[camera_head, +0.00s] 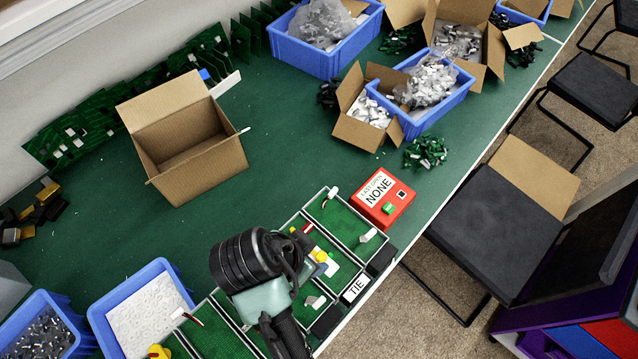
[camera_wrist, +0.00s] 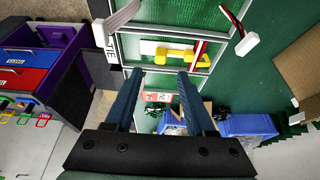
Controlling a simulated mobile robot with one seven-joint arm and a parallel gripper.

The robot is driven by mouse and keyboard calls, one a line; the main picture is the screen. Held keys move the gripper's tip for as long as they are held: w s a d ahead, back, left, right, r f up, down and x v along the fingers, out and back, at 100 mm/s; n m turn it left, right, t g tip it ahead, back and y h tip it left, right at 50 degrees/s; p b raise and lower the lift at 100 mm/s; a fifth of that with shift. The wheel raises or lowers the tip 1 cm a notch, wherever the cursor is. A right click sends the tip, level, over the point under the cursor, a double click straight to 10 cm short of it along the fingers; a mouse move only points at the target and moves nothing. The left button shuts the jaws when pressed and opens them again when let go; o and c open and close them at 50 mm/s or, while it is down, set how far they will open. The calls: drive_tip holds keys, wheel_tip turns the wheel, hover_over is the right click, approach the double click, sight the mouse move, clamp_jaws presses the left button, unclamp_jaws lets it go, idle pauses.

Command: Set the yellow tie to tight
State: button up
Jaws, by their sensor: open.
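The yellow tie (camera_wrist: 175,55) lies across a pale panel in the wrist view, just beyond my fingertips, with a blocky part at its left and a bar to the right. The tie also shows in the head view (camera_head: 320,256), partly hidden by my arm. A white "TIE" label (camera_head: 356,288) is at the front edge of its tray. My gripper (camera_wrist: 160,72) is open, its two blue-grey fingers apart with nothing seen between them. In the head view my wrist hides the fingertips. I cannot tell whether the tie is loose or tight.
Green-lined trays (camera_head: 343,221) hold white connectors and red-white wires (camera_wrist: 235,20) near the tie. A red box (camera_head: 385,200) reading "LAST OPEN: NONE" stands behind them. An open cardboard box (camera_head: 185,140) stands left, and blue bins line the green table, clear in the middle.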

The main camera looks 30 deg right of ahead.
sight(321, 256)
drive_tip(key=x, duration=0.7)
drive_tip(key=shift+w+p, duration=0.1)
drive_tip(key=shift+p, duration=0.3)
clamp_jaws()
drive_tip(key=shift+r, duration=0.1)
idle(0.8)
